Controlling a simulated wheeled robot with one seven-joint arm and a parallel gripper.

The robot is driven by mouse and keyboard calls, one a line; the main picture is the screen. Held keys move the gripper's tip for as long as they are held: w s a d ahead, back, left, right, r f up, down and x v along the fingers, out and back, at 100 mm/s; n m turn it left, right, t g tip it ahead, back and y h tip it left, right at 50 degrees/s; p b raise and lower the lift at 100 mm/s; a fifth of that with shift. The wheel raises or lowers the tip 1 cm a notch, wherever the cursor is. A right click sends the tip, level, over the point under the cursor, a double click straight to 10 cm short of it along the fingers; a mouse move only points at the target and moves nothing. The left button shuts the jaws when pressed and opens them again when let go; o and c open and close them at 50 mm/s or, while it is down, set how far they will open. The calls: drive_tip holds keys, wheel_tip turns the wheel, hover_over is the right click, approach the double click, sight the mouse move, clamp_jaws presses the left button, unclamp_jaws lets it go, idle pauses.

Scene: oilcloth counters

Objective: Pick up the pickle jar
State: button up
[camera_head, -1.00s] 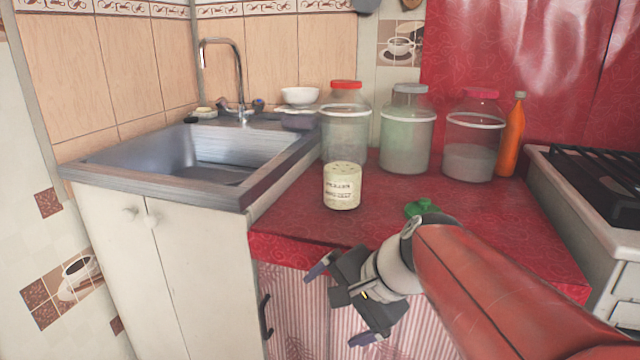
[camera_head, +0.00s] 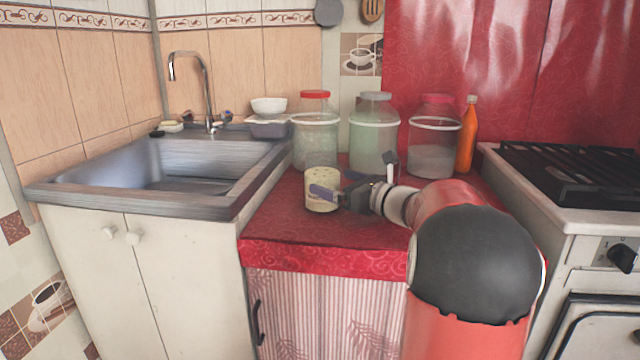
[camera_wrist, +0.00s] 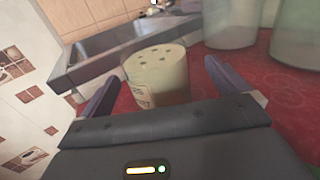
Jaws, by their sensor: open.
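The pickle jar (camera_head: 320,176) is a short, pale cream-green cylinder with dark spots on top. It stands upright on the red counter, near the sink's right edge. My gripper (camera_head: 334,184) is at counter height beside the jar, with one finger crossing in front of it in the head view. In the wrist view the jar (camera_wrist: 158,76) stands upright between and ahead of the two fingers of my open gripper (camera_wrist: 155,85). Its label is partly visible on the left side. I see a gap between the jar and the right finger; contact on the left is unclear.
Several things stand behind: a red-lidded glass jar (camera_head: 316,135), a grey-lidded jar (camera_head: 374,140), a pink-lidded jar (camera_head: 434,145) and an orange bottle (camera_head: 467,140). The sink (camera_head: 200,165) lies left, the stove (camera_head: 570,180) right. The red counter (camera_head: 300,232) is clear in front.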

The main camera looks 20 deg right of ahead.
drive_tip(key=x, duration=0.4)
drive_tip(key=shift+a+f, duration=0.2)
drive_tip(key=shift+f, duration=0.05)
drive_tip(key=c, duration=1.5)
drive_tip(key=shift+r, duration=0.1)
